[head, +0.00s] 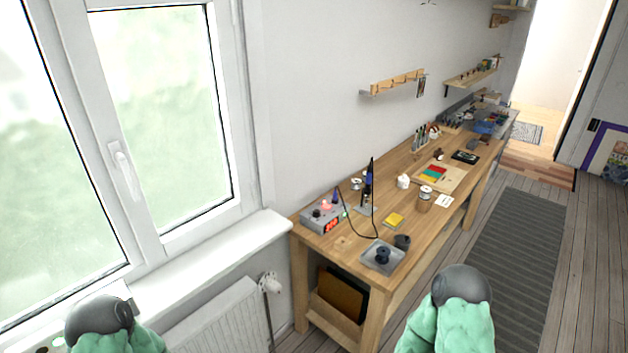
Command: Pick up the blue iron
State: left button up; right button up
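A workbench (352,213) runs along the wall to the right of the window. Near its front left end, a small upright tool with a blue handle (369,179) stands in a holder (366,208); it looks like the blue iron, small in view. A dark cable loops beside it over the bench top. A grey station box (324,217) with a red display and a lit red light stands to its left, with another small blue item (336,195) behind it. Only green and grey parts of my arms show at the bottom edge; neither gripper is in view.
A grey tray (369,262) with a dark spool sits at the bench's near corner, beside a dark cup (402,241). A yellow pad (393,220) lies behind them. A radiator (222,320) stands under the window sill. A striped rug (505,250) covers clear floor to the right.

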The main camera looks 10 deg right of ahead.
aim_at(369, 171)
jog(key=i+l+u, duration=0.15)
jog(key=l+u, duration=0.3)
jog(key=l, duration=0.25)
jog(key=l+u, duration=0.45)
jog(key=l, duration=0.25)
jog(key=i, duration=0.05)
